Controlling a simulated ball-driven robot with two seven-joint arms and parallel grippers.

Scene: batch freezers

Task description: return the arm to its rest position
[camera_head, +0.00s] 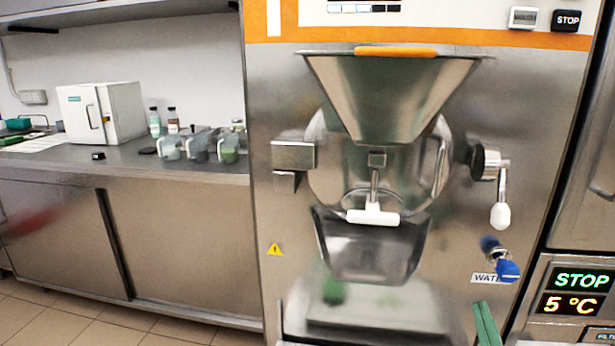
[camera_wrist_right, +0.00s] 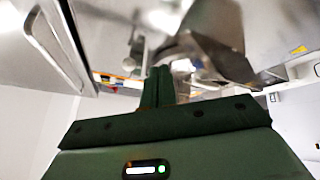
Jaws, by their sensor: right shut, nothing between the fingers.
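My right gripper (camera_head: 486,322) shows at the bottom edge of the head view, right of the middle. Its green fingers point up, in front of the machine's lower right part and below the blue water knob (camera_head: 508,270). In the right wrist view its fingers (camera_wrist_right: 158,85) lie together, shut with nothing between them. The rest of the right arm is out of the head view. My left gripper is in neither view.
The batch freezer (camera_head: 270,215) stands ahead, with a steel hopper (camera_head: 395,95), a white-handled outlet (camera_head: 372,216), a chute (camera_head: 370,255) and a white-tipped lever (camera_head: 500,215). A counter (camera_head: 120,158) at left holds a white box (camera_head: 105,112) and several jugs.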

